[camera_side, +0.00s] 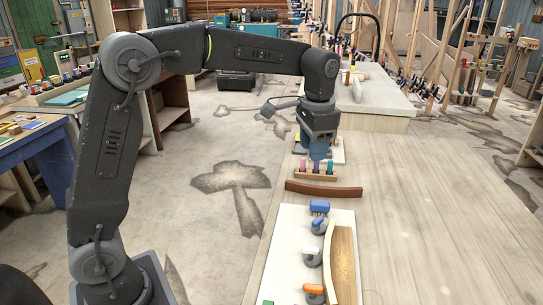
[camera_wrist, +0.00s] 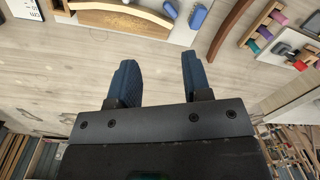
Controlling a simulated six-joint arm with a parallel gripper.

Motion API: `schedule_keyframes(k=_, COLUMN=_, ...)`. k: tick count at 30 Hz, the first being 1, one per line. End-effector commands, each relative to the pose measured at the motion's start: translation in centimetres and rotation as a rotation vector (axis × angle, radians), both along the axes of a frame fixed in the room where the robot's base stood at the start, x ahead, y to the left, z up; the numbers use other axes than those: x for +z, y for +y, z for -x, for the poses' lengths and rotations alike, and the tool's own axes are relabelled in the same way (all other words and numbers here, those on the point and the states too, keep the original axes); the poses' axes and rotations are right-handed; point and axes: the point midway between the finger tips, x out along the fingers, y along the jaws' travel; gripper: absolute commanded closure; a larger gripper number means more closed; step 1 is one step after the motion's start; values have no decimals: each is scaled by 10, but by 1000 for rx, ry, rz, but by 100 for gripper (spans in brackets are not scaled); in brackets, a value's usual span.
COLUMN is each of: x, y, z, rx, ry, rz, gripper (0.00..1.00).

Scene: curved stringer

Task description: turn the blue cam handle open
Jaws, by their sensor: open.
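My gripper (camera_side: 320,150) hangs from my arm above the bench, near a small rack. In the wrist view its two dark blue fingers (camera_wrist: 160,82) are apart, with nothing between them. A white board (camera_side: 285,250) lies on the bench nearer the side camera. On its right part stands a row of cams. A blue cam handle (camera_side: 318,224) sits on a grey base, apart from my gripper. A blue block (camera_side: 319,207) is just behind it at the board's far end. In the wrist view a blue piece (camera_wrist: 198,18) shows near the top; which one it is, I cannot tell.
A white cam handle (camera_side: 312,251) and an orange one (camera_side: 314,289) stand along a curved wooden piece (camera_side: 343,255) on the board. A loose dark curved strip (camera_side: 323,190) lies between the board and the rack of coloured pieces (camera_side: 316,174). The bench to the right is clear.

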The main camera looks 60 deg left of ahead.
Motion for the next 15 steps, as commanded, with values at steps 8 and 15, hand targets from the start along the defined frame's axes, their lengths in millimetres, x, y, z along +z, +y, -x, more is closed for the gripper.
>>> schedule_keyframes(k=8, x=12, y=0, z=44, rx=-3, ry=-102, rz=18, gripper=55)
schedule_keyframes(k=15, x=13, y=-1, z=81, rx=-5, ry=-186, rz=29, gripper=55)
